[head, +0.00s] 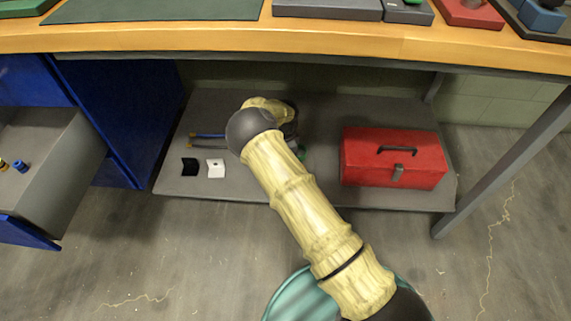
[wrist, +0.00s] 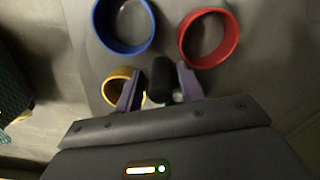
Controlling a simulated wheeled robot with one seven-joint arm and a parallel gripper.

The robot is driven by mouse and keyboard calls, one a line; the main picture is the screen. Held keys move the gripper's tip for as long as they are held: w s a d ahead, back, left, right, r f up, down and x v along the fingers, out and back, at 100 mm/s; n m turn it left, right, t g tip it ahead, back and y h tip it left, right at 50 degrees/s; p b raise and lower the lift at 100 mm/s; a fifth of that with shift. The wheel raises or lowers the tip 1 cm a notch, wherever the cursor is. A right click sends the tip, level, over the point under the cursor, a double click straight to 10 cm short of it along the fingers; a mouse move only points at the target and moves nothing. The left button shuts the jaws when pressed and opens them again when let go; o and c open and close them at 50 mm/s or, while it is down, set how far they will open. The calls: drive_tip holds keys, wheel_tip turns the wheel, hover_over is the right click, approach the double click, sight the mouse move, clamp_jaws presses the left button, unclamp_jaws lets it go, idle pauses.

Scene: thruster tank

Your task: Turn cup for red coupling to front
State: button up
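In the wrist view a red ring-shaped cup (wrist: 209,38) is at the upper right, its round opening facing the camera. A blue cup (wrist: 124,24) is to its left, and a yellow cup (wrist: 122,88) is lower, partly behind my left finger. My gripper (wrist: 160,72) has its two purple fingers apart. A black cylinder (wrist: 160,80) shows between them, with visible gaps on both sides. The red cup lies beyond the fingertips, up and right of them. In the head view my arm reaches over the lower shelf and hides my gripper and the cups.
The shelf (head: 232,187) under the workbench holds a red toolbox (head: 394,160) at right and black (head: 190,167) and white (head: 215,168) pieces at left. The bench top (head: 300,40) overhangs it. An open blue drawer (head: 60,170) stands left; a table leg (head: 505,160) stands right.

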drive_tip(key=c, duration=0.8)
